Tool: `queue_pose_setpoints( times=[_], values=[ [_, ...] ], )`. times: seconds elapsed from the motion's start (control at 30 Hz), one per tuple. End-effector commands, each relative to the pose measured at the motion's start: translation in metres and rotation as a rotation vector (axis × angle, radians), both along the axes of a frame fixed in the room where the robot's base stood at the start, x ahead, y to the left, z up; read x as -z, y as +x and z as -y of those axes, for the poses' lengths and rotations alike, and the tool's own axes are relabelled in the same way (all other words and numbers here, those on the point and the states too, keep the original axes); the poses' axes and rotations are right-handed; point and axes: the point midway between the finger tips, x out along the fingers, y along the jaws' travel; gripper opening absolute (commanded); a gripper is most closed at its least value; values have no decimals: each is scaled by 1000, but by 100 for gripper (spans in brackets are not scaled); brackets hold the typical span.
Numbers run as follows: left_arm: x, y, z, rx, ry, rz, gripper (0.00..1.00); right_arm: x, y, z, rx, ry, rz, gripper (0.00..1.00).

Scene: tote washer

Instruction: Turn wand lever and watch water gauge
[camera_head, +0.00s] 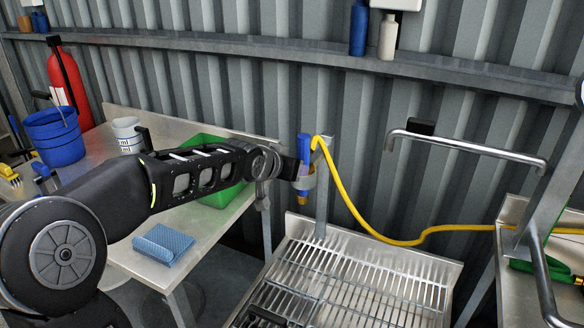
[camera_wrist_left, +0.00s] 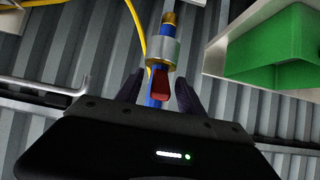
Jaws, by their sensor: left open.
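The blue spray wand (camera_head: 304,148) hangs upright in a grey ring holder (camera_head: 305,181) on a post, with a yellow hose at its top. In the left wrist view the wand (camera_wrist_left: 154,98) shows a red lever (camera_wrist_left: 160,86), a grey ring and a brass tip. My left gripper (camera_wrist_left: 159,90) is open; its two dark fingers stand on either side of the wand and lever. Whether they touch cannot be told. In the head view my left gripper (camera_head: 297,166) is at the wand's left. A round dial (camera_head: 580,93) is cut off at the right edge; its reading cannot be seen.
A slatted metal rack (camera_head: 345,285) lies below the wand. The left table (camera_head: 125,250) holds a green tote (camera_head: 222,196), blue bucket (camera_head: 54,138), white measuring cup (camera_head: 127,136) and blue cloth (camera_head: 163,244). A metal bar handle (camera_head: 470,147) stands at right.

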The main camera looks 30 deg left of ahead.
Motion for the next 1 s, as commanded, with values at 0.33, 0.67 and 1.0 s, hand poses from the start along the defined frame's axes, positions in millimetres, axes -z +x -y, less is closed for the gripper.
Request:
queue_pose_setpoints(
  times=[0.33, 0.67, 1.0],
  values=[
    [-29, -44, 1, 0, 0, 5, 45, 7, 0, 0, 0, 0, 0, 36],
    [-39, -61, 2, 1, -1, 0, 45, 9, 0, 0, 0, 0, 1, 36],
    [-39, -61, 1, 0, 0, 0, 45, 9, 0, 0, 0, 0, 1, 36]
  ],
)
